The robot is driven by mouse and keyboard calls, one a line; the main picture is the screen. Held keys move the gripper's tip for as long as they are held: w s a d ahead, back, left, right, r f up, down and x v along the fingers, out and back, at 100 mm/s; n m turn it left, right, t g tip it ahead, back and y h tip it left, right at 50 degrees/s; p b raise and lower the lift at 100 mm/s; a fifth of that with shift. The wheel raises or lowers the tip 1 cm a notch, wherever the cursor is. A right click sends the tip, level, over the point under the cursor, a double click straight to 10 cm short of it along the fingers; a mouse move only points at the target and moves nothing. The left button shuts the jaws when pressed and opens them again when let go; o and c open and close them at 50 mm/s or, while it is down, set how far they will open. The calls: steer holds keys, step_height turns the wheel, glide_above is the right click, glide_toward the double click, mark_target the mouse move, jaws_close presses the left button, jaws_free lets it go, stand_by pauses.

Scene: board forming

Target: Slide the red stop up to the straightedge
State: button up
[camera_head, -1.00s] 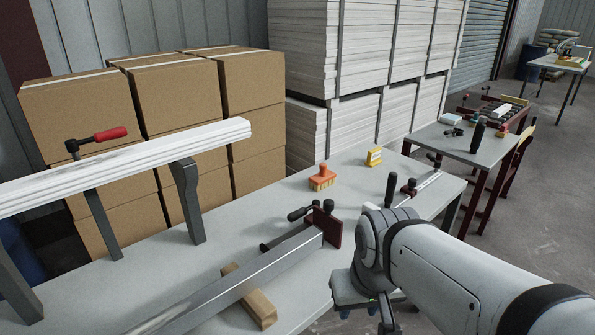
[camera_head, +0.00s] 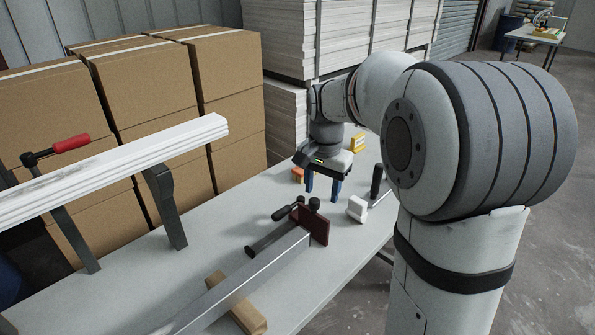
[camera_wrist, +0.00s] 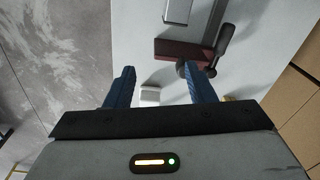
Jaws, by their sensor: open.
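A dark red plate (camera_head: 318,225), the only red part that could be the stop, stands upright at the end of a long metal bar (camera_head: 235,285) on the table. I cannot tell for sure which piece is the straightedge; the bar is the straight piece touching the plate. In the wrist view the plate (camera_wrist: 183,50) and bar (camera_wrist: 177,10) lie beyond the fingers. My gripper (camera_head: 321,198) is open and empty, pointing down above the table behind the plate, apart from it. In the wrist view its blue fingers (camera_wrist: 158,70) are spread.
A white block (camera_head: 357,208) sits right of the plate. Black handles (camera_head: 270,237) adjoin the bar, and a wooden block (camera_head: 235,303) lies under it. A yellow item (camera_head: 358,142) and an orange one (camera_head: 297,175) are behind. A white beam (camera_head: 120,165) stands on supports at left.

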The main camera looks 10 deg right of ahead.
mark_target(314, 199)
steer(key=w+m, duration=0.1)
steer(key=w, duration=0.1)
steer(key=w+f, duration=0.1)
steer(key=w, duration=0.1)
steer(key=w+m+p, duration=0.1)
steer(key=w, duration=0.1)
steer(key=shift+w+f+m+g, duration=0.2)
steer(key=shift+w+m+g, duration=0.1)
steer(key=shift+w, duration=0.1)
step_height(314, 199, down, 8)
steer(key=shift+r, duration=0.1)
jaws_close()
